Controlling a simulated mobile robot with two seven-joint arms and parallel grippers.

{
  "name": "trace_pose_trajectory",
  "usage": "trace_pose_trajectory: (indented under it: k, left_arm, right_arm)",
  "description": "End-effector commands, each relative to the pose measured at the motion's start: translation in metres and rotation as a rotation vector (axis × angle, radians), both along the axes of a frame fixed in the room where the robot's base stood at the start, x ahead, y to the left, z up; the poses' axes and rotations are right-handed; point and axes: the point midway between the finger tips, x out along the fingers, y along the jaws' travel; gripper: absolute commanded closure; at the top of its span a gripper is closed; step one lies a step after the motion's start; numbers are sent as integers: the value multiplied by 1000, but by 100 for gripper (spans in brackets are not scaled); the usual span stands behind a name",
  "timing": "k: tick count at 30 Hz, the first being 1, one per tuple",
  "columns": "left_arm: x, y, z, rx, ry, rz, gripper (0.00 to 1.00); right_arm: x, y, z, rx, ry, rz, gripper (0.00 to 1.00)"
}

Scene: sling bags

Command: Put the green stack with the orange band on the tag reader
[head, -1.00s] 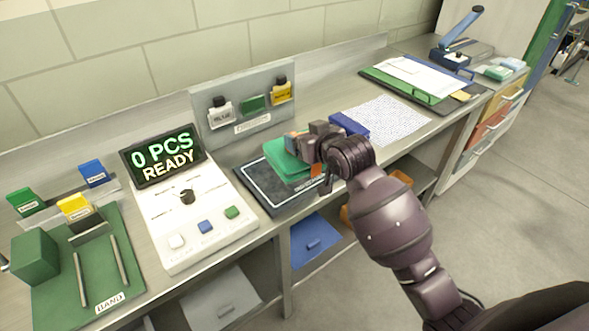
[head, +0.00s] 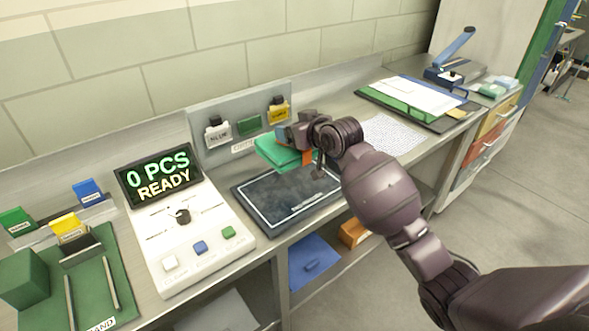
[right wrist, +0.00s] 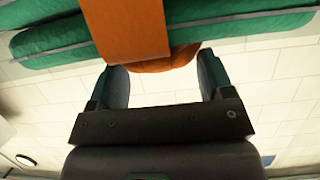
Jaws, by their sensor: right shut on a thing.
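The green stack (head: 280,152) with its orange band (head: 307,158) hangs in the air over the back part of the tag reader, a dark pad with a white outline (head: 285,203). Clear space shows between the stack and the pad. My right gripper (head: 303,136) is shut on the stack at its band side. In the right wrist view the orange band (right wrist: 125,30) and the green stack (right wrist: 225,28) lie at the fingertips (right wrist: 160,72). The fingers hide part of the stack in the head view. My left gripper is out of view.
Left of the pad stands a white console (head: 190,245) whose screen (head: 160,177) reads "0 PCS READY". White dotted paper (head: 392,137) lies right of the pad.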

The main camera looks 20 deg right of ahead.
Motion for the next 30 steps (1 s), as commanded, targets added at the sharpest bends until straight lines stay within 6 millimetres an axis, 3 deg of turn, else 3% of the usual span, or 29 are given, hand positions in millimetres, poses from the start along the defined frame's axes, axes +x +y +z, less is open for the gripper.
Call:
trace_pose_trajectory:
  k: [9, 20, 27, 30]
  left_arm:
    - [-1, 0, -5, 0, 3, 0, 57]
    - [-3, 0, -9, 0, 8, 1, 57]
    - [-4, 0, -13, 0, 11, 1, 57]
    - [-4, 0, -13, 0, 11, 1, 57]
  right_arm:
    - [0, 0, -63, 0, 0, -1, 81]
    - [0, 1, -87, 0, -1, 0, 81]
    - [0, 0, -119, 1, 0, 0, 81]
    - [0, 0, -121, 0, -4, 0, 81]
